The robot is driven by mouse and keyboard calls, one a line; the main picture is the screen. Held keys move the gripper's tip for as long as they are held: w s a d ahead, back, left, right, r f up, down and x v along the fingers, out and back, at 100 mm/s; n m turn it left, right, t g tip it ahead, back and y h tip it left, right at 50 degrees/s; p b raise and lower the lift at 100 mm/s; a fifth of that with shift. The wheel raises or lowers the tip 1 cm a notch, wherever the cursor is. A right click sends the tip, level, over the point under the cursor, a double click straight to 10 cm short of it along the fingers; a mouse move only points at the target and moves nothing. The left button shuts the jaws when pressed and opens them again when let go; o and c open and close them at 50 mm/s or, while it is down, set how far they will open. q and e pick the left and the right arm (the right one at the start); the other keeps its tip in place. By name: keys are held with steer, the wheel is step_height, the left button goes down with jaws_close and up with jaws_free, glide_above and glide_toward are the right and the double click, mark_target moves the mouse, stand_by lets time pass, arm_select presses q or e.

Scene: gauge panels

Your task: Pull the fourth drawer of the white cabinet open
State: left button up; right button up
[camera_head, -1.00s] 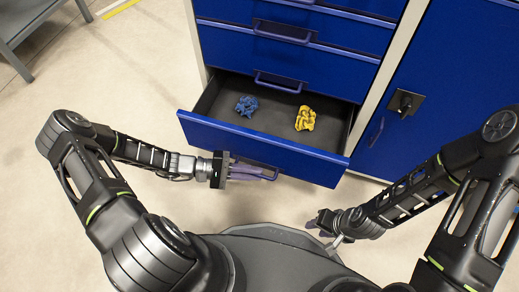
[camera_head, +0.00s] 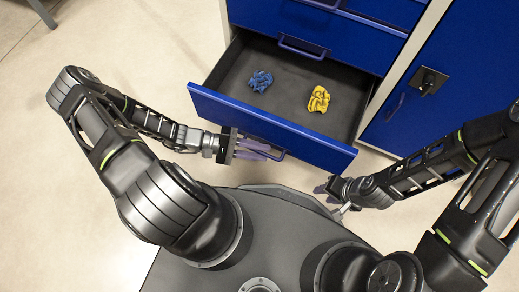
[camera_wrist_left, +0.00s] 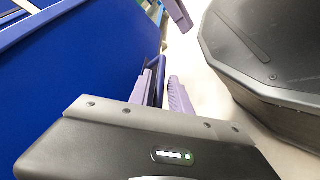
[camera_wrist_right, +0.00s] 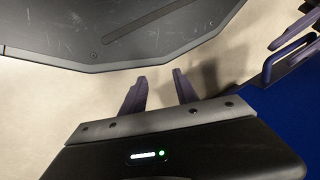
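The cabinet has a pale frame (camera_head: 405,55) and blue drawer fronts. A low drawer (camera_head: 270,128) stands well out from it, showing its dark inside; its place in the count from the top cannot be read here. My left gripper (camera_head: 265,150) is at this drawer's front. In the left wrist view, its purple fingers (camera_wrist_left: 161,82) are close together on either side of the dark blue handle (camera_wrist_left: 160,76). My right gripper (camera_head: 325,187) is off the drawer's right end, near my base. In the right wrist view, its fingers (camera_wrist_right: 160,76) are apart with nothing between them.
A blue item (camera_head: 260,81) and a yellow item (camera_head: 318,99) lie inside the open drawer. A closed blue drawer (camera_head: 320,38) is above it. A blue door with a black latch (camera_head: 428,80) is on the right. Pale floor (camera_head: 110,40) is clear at the left.

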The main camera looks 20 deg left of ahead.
arm_select(q)
steer(key=shift+o, duration=0.7)
steer(key=p+v, duration=0.1)
steer(key=v, duration=0.7)
steer(key=shift+d, duration=0.15)
